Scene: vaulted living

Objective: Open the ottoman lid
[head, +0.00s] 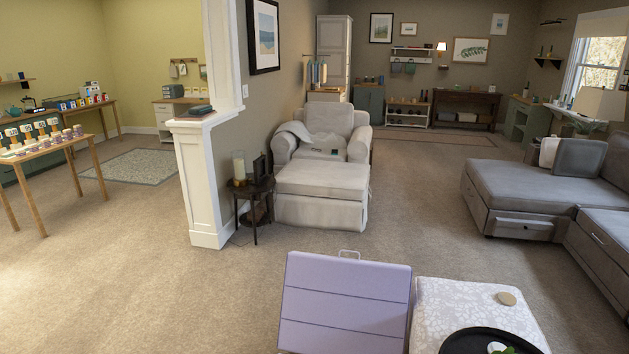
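A lavender padded panel (345,305) with crosswise seams is at the bottom centre of the head view. It looks like an ottoman lid. A pale loop handle (349,254) shows at its far edge. The panel's near end is cut off by the frame, and I cannot tell whether it lies shut or stands raised. A white patterned ottoman (447,299) is close at its right, with a black round tray (540,347) partly in view on top. Neither of my grippers is in view.
A pale footstool (322,190) stands before an armchair (325,130), with a small dark side table (255,205) at its left. A white half-wall post (203,185) is left of centre. A grey sofa (525,190) fills the right. Carpet between is clear.

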